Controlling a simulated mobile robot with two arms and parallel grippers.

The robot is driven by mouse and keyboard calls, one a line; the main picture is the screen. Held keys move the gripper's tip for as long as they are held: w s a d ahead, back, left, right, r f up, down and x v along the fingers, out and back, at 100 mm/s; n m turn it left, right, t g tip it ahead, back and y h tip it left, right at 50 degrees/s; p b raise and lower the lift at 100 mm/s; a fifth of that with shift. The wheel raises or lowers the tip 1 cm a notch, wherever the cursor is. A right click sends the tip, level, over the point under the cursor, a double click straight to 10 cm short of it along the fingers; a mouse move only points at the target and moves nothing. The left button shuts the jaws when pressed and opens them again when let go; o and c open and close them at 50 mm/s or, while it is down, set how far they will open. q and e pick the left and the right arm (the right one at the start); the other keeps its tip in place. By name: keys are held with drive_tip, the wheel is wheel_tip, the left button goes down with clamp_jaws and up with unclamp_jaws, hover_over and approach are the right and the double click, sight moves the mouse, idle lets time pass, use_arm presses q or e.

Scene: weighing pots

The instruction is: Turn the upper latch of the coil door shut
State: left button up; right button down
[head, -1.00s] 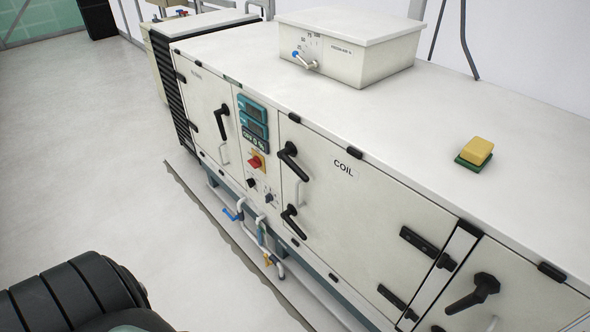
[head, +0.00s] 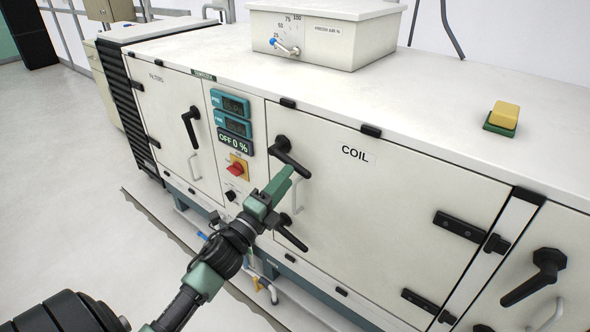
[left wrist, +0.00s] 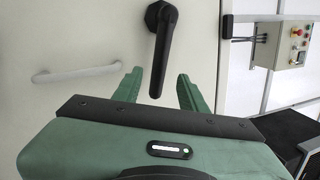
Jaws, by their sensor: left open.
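The coil door (head: 385,205) is flush with the cabinet front. Its upper latch (head: 291,157) is a black lever slanting down to the right from its pivot. The lower latch (head: 290,234) slants the same way below it. My left gripper (head: 287,176) is at the upper latch, partly covering the door behind it. In the left wrist view, a black lever (left wrist: 160,52) hangs down between the spread green fingers of my left gripper (left wrist: 160,85). Gaps show on both sides of the lever, so the fingers are not closed on it. My right gripper is out of view.
A pale grab handle (head: 296,196) is on the door beside the latches; it also shows in the left wrist view (left wrist: 76,74). Left of the door is a control panel with a red switch (head: 237,169). A yellow-and-green block (head: 503,117) lies on the cabinet top.

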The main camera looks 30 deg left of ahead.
sight(296, 167)
use_arm(q)
drive_tip(key=x, duration=0.5)
drive_tip(key=shift+w, duration=0.3)
clamp_jaws()
idle(1.1)
